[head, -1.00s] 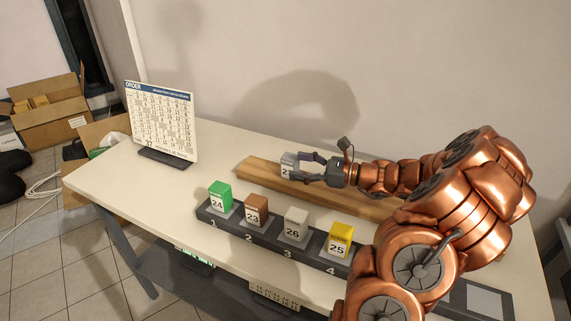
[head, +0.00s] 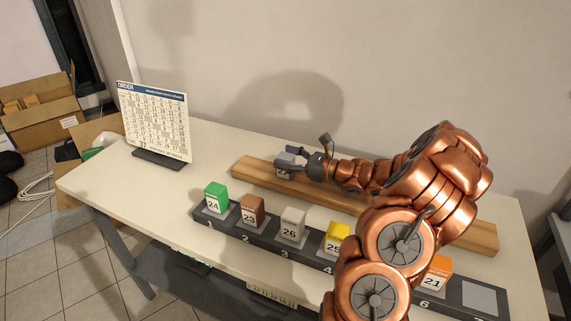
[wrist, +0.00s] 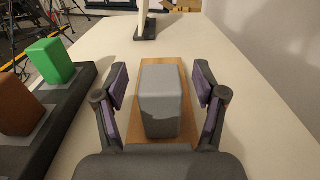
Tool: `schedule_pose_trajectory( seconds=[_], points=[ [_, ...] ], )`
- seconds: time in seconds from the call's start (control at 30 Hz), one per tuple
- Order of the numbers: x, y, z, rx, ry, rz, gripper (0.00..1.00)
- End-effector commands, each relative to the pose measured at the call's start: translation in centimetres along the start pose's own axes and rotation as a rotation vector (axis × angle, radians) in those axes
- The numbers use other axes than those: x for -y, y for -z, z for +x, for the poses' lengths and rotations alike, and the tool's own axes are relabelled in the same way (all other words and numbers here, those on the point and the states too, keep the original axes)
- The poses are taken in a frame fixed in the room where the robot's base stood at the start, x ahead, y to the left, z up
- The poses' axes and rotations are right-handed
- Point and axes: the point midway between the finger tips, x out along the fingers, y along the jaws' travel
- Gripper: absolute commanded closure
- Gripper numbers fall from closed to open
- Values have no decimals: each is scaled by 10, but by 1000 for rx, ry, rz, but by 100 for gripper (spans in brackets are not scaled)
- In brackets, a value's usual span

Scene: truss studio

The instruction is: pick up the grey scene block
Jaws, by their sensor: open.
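The grey block (wrist: 161,101) stands upright on the wooden plank (wrist: 183,67), and in the wrist view it sits between my open fingers. My gripper (wrist: 160,88) has one finger on each side of the block, with a small gap on both sides. In the head view the grey block (head: 284,163) is at the left part of the plank (head: 345,197), partly hidden by my gripper (head: 292,163). The block's number is mostly covered there.
A dark rack (head: 262,239) in front of the plank holds green (head: 215,197), brown (head: 252,209), light grey (head: 292,224), yellow (head: 338,237) and orange (head: 436,272) blocks. An order calendar (head: 155,122) stands at the table's left. Bare tabletop lies between it and the plank.

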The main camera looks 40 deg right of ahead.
Motion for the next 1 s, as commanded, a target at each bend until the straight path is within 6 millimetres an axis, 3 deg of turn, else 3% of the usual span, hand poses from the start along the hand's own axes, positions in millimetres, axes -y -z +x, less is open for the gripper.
schedule_pose_trajectory(
  seconds=[0.3,0.9,1.0],
  points=[
    [0,0,4,-1,0,-1,30],
    [0,0,4,-1,0,-1,93],
    [0,0,4,-1,0,-1,97]
  ],
)
